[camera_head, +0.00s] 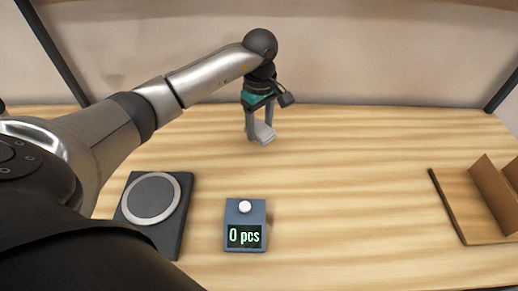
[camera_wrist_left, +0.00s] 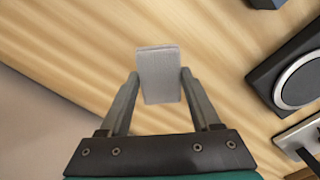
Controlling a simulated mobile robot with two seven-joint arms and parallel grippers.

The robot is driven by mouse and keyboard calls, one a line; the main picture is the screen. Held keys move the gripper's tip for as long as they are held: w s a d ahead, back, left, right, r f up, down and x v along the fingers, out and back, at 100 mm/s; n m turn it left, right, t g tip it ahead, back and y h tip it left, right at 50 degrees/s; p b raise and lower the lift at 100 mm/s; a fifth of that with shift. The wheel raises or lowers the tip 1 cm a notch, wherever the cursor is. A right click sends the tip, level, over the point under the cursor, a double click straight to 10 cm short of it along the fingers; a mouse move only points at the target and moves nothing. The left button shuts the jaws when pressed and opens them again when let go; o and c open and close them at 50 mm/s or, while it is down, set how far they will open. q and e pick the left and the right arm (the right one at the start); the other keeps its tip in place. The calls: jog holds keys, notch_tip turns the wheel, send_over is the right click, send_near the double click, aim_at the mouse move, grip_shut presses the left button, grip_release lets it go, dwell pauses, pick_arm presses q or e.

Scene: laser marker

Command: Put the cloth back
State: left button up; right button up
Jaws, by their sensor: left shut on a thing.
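My left gripper (camera_head: 261,137) is at the back middle of the wooden table, pointing down. Its fingers are closed on a small folded light-grey cloth (camera_head: 265,133). In the left wrist view the cloth (camera_wrist_left: 160,75) is a grey rectangle between the two fingertips (camera_wrist_left: 160,82), sticking out past them. The cloth is at or just above the table surface; I cannot tell whether it touches. My right gripper is not in view.
A dark plate with a grey ring (camera_head: 184,215) lies at the front left. A small blue counter (camera_head: 231,215) with a white knob reads "0 pcs". A brown wooden holder (camera_head: 452,212) stands at the right. The middle right of the table (camera_head: 360,180) is clear.

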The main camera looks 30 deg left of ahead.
aim_at(260, 128)
pick_arm(q)
notch_tip(260, 128, down, 9)
jog(key=shift+r+b, duration=0.1)
jog(key=shift+b, duration=0.55)
jog(key=o, duration=1.3)
notch_tip(260, 128, up, 12)
jog(key=shift+p, duration=1)
